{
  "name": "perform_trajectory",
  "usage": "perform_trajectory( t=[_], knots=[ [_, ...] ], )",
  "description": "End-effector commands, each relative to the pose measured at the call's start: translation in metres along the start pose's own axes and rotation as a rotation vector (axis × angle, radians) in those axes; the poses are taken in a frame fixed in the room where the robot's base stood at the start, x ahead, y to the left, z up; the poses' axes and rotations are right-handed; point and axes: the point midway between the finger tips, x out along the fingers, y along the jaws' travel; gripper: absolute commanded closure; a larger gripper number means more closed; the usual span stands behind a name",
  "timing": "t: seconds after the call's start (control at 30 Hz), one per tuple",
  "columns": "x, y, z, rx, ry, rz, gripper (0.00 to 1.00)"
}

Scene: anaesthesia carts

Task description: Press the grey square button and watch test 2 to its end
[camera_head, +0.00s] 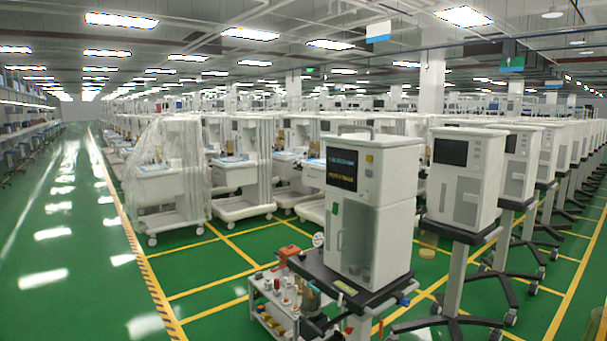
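A white anaesthesia machine (393,200) stands upright on a dark cart top (322,268) right of centre. Its dark screen (342,168) is lit with a few lines of cyan and yellow text, too small to read. A small yellow-orange mark (369,158) is beside the screen on the front face. Other controls near it are too small to tell apart, and I cannot make out a grey square button. My gripper is not recognisable in this view.
A low trolley (262,292) with small bottles and tools stands left of the cart. A similar machine (466,177) on a wheeled stand is close on the right, with a row behind it. Plastic-covered carts (167,172) stand behind left. The green aisle (75,230) at left is clear.

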Motion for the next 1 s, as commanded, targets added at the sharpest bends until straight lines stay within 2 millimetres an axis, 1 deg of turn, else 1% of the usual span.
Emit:
perform_trajectory(
  t=[0.03,0.1,0.13,1.0],
  knots=[
    [0.0,0.0,0.0,0.0,0.0,0.0,0.85],
    [0.0,0.0,0.0,0.0,0.0,0.0,0.99],
    [0.0,0.0,0.0,0.0,0.0,0.0,1.0],
    [0.0,0.0,0.0,0.0,0.0,0.0,1.0]
  ],
)
